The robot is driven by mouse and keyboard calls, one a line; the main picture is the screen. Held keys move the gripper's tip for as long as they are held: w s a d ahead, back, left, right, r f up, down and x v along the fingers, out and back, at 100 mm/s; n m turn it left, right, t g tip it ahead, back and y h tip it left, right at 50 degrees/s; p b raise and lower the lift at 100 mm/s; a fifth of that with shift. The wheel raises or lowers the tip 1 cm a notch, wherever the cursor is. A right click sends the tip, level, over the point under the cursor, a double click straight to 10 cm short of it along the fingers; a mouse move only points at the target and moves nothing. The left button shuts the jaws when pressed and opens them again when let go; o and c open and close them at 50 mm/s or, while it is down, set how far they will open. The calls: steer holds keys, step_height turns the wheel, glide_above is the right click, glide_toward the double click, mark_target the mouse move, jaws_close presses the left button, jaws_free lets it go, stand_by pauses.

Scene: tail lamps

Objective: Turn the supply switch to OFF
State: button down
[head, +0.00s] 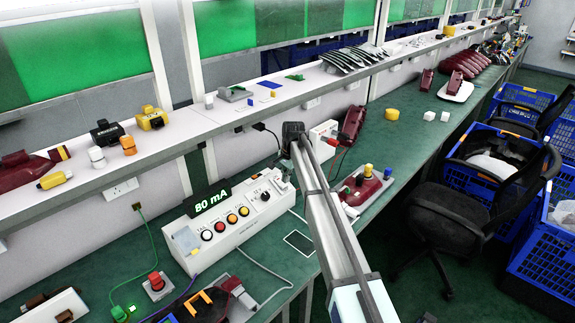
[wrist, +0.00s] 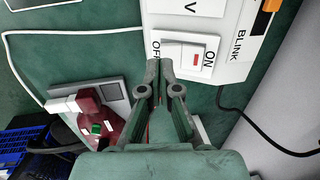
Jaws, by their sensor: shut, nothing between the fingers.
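The supply switch (wrist: 188,54) is a white rocker on a white panel in the wrist view, with OFF printed at its left and ON at its right. A red mark shows on its ON half. I cannot tell which way it is tilted. My gripper (wrist: 159,66) is shut and empty, its fingertips at the OFF end, partly covering the OFF print. I cannot tell whether they touch the rocker. In the head view the white tester box (head: 222,219) has a lit display (head: 211,200) reading 80 mA. The arm hides much around its right end.
A maroon lamp (wrist: 125,112) on a grey plate lies left of my fingers in the wrist view. A black cable (wrist: 262,138) runs at the right.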

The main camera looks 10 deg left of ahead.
mark_target(284, 187)
steer(key=shift+w+a+f+p, duration=0.1)
steer(key=shift+f+p, duration=0.1)
steer(key=shift+f, duration=0.55)
steer(key=shift+w+a+f+p, duration=0.1)
steer(key=shift+f+p, duration=0.1)
steer(key=shift+f, duration=0.55)
steer(key=shift+f, duration=0.1)
